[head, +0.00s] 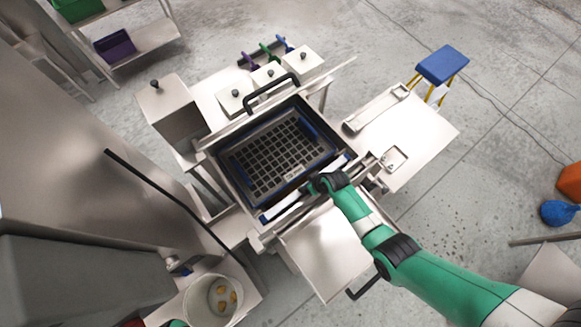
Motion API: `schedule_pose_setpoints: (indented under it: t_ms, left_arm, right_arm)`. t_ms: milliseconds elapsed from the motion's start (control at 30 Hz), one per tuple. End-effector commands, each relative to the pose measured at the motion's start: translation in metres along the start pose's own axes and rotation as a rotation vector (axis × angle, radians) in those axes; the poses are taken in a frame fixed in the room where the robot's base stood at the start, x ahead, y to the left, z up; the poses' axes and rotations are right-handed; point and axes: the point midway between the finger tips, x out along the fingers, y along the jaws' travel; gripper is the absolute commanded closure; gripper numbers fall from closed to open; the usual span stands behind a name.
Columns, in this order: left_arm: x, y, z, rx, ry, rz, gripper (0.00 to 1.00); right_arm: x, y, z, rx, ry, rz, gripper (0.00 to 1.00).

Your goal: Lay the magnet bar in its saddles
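My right arm, green with dark joints, comes in from the lower right. Its dark gripper (318,185) is at the front right edge of the open box. The fingers are too small and covered to tell whether they are open or hold something. Pale metal bars and rails (285,227) run along the box's front edge beneath the gripper; I cannot tell whether one is the magnet bar. A long, shallow metal piece with raised ends (376,108) lies on the right table; it may be the saddles, but this is unclear. My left gripper is not in view.
The open box holds a dark grid (280,152); its lid handle (272,92) stands behind. Lidded metal bins (302,59) line the back. The right table (425,130) is mostly clear around a small square fitting (393,159). A white bucket (212,299) stands lower left.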

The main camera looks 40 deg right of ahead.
Motion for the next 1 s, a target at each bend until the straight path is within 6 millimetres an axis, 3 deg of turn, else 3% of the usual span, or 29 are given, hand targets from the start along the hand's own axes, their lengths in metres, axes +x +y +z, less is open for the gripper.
schedule_pose_setpoints:
  t_ms: [100,467,500,600,900,1000]
  left_arm:
    - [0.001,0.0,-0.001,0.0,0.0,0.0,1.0]
    - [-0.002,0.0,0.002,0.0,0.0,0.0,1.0]
    - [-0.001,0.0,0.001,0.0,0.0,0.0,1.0]
    - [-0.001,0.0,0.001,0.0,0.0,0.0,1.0]
    - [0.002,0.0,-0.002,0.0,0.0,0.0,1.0]
    - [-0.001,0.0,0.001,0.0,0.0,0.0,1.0]
  right_arm:
    - [-0.002,0.008,0.002,0.017,0.007,0.008,1.0]
    - [0.002,0.008,0.003,0.017,0.007,0.008,1.0]
    - [0.001,0.007,0.006,0.017,0.001,0.007,0.18]
    - [0.001,0.007,0.005,0.017,0.001,0.007,0.0]
    - [-0.003,0.007,0.004,0.017,0.001,0.007,0.0]
    - [0.0,-0.003,-0.003,-0.008,0.002,-0.003,0.0]
